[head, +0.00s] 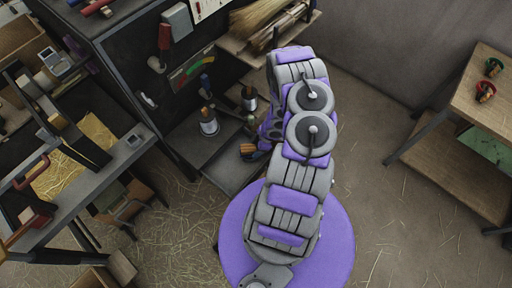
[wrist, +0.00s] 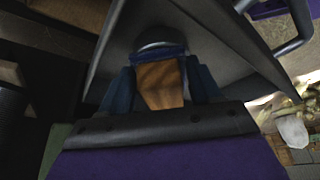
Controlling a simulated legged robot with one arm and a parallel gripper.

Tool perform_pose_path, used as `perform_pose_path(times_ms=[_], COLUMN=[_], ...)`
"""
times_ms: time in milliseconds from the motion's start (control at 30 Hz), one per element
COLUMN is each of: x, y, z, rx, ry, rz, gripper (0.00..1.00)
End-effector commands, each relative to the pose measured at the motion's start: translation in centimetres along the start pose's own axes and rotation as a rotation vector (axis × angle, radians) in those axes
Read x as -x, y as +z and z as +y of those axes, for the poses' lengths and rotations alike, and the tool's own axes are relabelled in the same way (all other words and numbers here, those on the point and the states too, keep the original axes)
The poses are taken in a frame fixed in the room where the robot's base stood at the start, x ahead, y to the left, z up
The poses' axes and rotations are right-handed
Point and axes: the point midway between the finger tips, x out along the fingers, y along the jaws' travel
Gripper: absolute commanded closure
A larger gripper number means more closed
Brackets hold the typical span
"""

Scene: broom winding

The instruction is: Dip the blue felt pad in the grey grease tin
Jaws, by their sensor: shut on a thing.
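My gripper (head: 262,148) is low over the dark grey shelf, beside the dark cabinet. In the wrist view its dark blue fingers (wrist: 160,88) are closed on both sides of a wooden handle (wrist: 158,88). A blue band (wrist: 158,57) shows at the far end of the handle, with a grey rounded edge beyond it. I cannot tell whether the band is the felt pad. In the head view, a pale grey tin (head: 208,124) stands on the shelf left of my gripper. A second small tin (head: 249,101) stands behind it. I cannot tell which holds grease.
The grey shelf (head: 212,150) has bare room in front of the tins. Straw bundles (head: 262,18) lie on a wooden shelf behind. A wooden table (head: 484,100) with red and green items stands at right. A dark bench frame (head: 75,195) stands at left.

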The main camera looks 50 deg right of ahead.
Motion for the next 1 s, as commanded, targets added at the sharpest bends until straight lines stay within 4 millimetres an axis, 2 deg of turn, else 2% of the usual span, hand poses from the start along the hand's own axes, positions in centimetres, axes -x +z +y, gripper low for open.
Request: perform_pose_path(times_ms=[1000], x=[-0.73], y=[0.31], z=[0.0], rx=[0.0], ry=[0.0], rz=[0.0], gripper=[0.61])
